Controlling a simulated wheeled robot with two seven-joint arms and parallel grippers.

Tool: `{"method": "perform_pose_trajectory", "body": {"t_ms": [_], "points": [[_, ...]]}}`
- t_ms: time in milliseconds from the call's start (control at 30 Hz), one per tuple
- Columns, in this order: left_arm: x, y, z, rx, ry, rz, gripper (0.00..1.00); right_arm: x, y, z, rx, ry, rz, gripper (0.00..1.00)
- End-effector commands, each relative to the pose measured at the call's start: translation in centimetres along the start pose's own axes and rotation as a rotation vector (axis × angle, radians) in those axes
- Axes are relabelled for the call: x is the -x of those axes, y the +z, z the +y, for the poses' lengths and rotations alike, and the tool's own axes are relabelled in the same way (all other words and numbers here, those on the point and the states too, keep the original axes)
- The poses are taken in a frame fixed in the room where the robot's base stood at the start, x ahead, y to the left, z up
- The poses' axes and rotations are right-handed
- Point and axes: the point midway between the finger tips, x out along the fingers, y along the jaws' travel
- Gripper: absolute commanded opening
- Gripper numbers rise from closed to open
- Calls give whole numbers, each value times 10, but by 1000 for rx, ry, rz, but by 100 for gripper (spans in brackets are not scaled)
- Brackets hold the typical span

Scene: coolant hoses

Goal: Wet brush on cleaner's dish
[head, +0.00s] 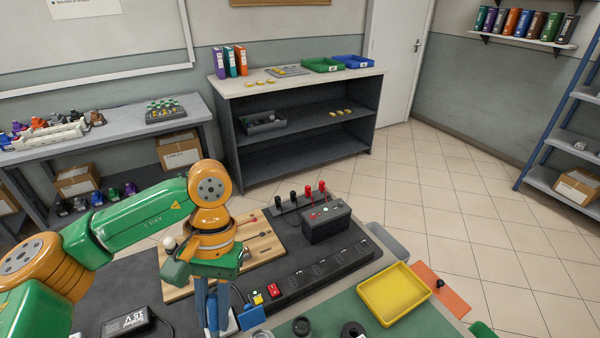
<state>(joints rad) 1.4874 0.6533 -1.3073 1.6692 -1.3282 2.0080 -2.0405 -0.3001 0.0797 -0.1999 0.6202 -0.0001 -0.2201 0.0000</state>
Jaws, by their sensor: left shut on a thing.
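My left gripper (214,318) points down over the near part of the dark bench mat, with its blue fingers close together. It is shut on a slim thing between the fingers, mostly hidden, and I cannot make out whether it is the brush. I cannot pick out the cleaner's dish for certain. A dark grey round ring or cup (301,327) and a black ring (352,331) stand at the bottom edge on the green mat (385,328), right of the gripper. My right gripper is not in view.
A wooden board (262,247) with tools lies behind my left gripper. A black box with red and black posts (327,226) stands farther back. A yellow tray (395,293) and an orange mat (443,292) lie right. A blue block (251,316) sits close to the gripper.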

Motion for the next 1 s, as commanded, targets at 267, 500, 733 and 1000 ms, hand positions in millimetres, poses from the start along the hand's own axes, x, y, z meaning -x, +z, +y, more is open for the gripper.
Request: {"method": "perform_pose_trajectory", "body": {"t_ms": [267,500,733,1000], "points": [[-22,-26,24,49,213,67,0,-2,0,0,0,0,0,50],[-34,-52,36,134,380,146,0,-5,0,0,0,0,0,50],[-57,-61,38,135,378,145,0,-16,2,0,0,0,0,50],[-86,-71,39,134,377,144,0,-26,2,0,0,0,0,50]]}}
